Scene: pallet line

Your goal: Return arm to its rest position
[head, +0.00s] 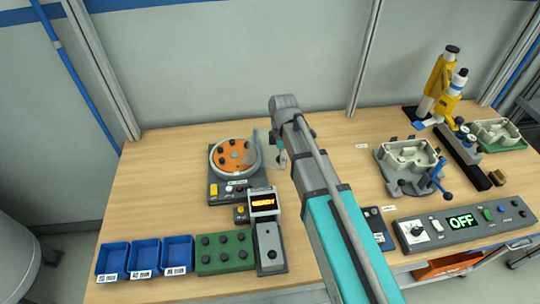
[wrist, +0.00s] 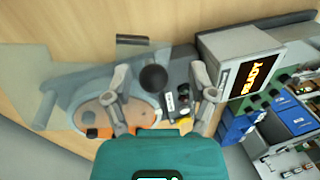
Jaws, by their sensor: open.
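My arm (head: 325,190) reaches up from the lower right over the bench in the head view. My gripper (wrist: 160,76) shows in the wrist view with its two grey fingers spread apart, and nothing is gripped. A round black knob (wrist: 153,79) appears between the fingers; I cannot tell how far below them it is. In the head view the gripper end is mostly hidden behind the arm, near a clear cover (head: 264,150) beside the round device with an orange disc (head: 235,155).
A small display unit (head: 262,202) reads READY in the wrist view. Blue bins (head: 145,257) and a green block (head: 224,252) line the front left. A grey fixture (head: 408,165), yellow press (head: 440,85) and OFF control panel (head: 463,224) stand right. The back left bench is clear.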

